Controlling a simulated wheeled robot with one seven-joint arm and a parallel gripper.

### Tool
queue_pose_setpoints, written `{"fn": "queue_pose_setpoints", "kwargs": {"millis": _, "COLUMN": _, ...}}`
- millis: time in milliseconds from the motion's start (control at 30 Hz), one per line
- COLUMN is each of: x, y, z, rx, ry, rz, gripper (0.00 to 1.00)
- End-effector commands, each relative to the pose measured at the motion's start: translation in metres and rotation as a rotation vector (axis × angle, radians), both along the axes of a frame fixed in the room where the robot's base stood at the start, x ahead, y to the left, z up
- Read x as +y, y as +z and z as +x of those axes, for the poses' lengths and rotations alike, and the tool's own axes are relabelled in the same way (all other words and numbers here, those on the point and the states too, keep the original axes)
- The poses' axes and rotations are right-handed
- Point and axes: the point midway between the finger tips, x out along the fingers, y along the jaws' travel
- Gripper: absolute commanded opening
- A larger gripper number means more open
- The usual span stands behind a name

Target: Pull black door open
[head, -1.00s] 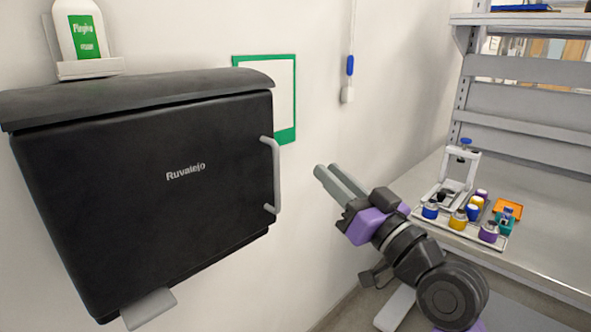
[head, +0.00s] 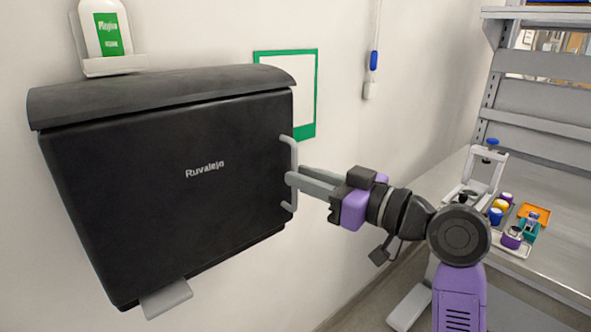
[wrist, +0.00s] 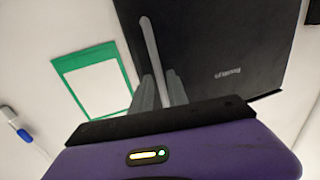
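The black door (head: 165,195) is the front of a black wall box marked "Ruvalejo". It looks shut. Its grey vertical bar handle (head: 291,152) is on the right edge. My gripper (head: 291,182) is at the lower half of the handle, coming from the right. In the wrist view the handle (wrist: 150,45) runs down between the two grey fingers (wrist: 160,92) of my gripper. A gap shows between the fingers, and a firm grip on the bar is not visible. The door also fills the upper right of the wrist view (wrist: 225,45).
A white bottle (head: 103,30) stands on a small shelf above the box. A green-framed sheet (head: 309,95) hangs on the wall behind the handle. A bench with a tray of small jars (head: 513,238) is at the right.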

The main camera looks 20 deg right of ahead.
Motion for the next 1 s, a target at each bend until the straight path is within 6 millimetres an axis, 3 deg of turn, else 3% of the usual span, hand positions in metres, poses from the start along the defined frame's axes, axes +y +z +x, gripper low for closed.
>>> {"fn": "queue_pose_setpoints", "kwargs": {"millis": 200, "x": 0.010, "y": 0.000, "z": 0.018, "rx": 0.001, "ry": 0.000, "rz": 0.000, "gripper": 0.20}}
{"fn": "queue_pose_setpoints", "kwargs": {"millis": 500, "x": 0.011, "y": 0.000, "z": 0.021, "rx": 0.000, "ry": -0.002, "rz": 0.000, "gripper": 0.20}}
{"fn": "queue_pose_setpoints", "kwargs": {"millis": 633, "x": 0.011, "y": 0.000, "z": 0.021, "rx": 0.000, "ry": -0.002, "rz": 0.000, "gripper": 0.00}}
{"fn": "queue_pose_setpoints", "kwargs": {"millis": 1000, "x": 0.011, "y": 0.000, "z": 0.021, "rx": 0.000, "ry": -0.001, "rz": 0.000, "gripper": 0.00}}
